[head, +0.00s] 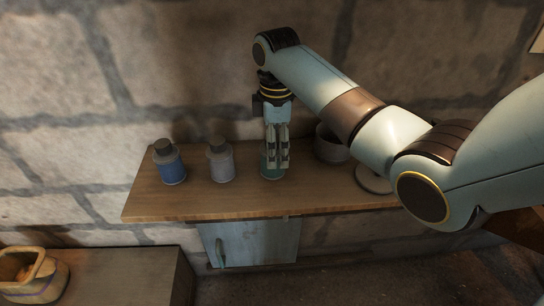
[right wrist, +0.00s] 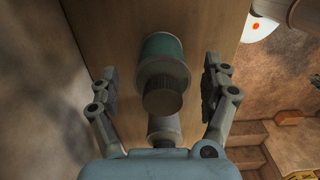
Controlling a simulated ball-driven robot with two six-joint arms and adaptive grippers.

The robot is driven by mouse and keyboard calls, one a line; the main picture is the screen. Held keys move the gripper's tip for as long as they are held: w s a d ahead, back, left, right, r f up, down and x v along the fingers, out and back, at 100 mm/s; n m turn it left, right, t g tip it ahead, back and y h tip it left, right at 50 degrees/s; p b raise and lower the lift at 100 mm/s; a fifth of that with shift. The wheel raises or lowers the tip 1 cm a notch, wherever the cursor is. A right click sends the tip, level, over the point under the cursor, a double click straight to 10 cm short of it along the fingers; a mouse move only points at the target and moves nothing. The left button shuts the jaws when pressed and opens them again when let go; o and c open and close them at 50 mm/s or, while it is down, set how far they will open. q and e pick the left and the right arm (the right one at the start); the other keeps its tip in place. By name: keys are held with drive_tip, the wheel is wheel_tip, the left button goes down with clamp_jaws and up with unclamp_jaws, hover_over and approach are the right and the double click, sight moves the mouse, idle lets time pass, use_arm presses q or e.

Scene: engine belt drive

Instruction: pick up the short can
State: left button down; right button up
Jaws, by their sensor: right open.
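Three cans with dark or grey caps stand upright on a wooden shelf top. They are a blue can (head: 172,170), a grey can (head: 221,163) and a green can (head: 270,173). I cannot tell for sure which is the short can. My right gripper (head: 277,164) points down at the green can and partly hides it. In the right wrist view the green can (right wrist: 161,47), with its dark cap, lies between the open, empty fingers, with space on both sides. My left gripper is out of view.
The wooden top (head: 190,205) is against a stone wall. A grey pot (head: 328,146) and a pale round dish (head: 372,181) stand right of the green can, partly behind my right arm. A cabinet (head: 255,243) is below. A basket (head: 38,278) is at lower left.

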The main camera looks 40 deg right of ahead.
drive_tip(key=f, duration=0.3)
drive_tip(key=shift+w+a+f+p, duration=0.1)
drive_tip(key=shift+a+f+p, duration=0.25)
drive_tip(key=shift+f, duration=0.6)
drive_tip(key=c, duration=0.4)
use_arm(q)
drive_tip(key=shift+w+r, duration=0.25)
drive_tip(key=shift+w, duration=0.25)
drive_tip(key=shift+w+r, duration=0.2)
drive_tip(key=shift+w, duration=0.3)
use_arm(e)
drive_tip(key=c, duration=0.9)
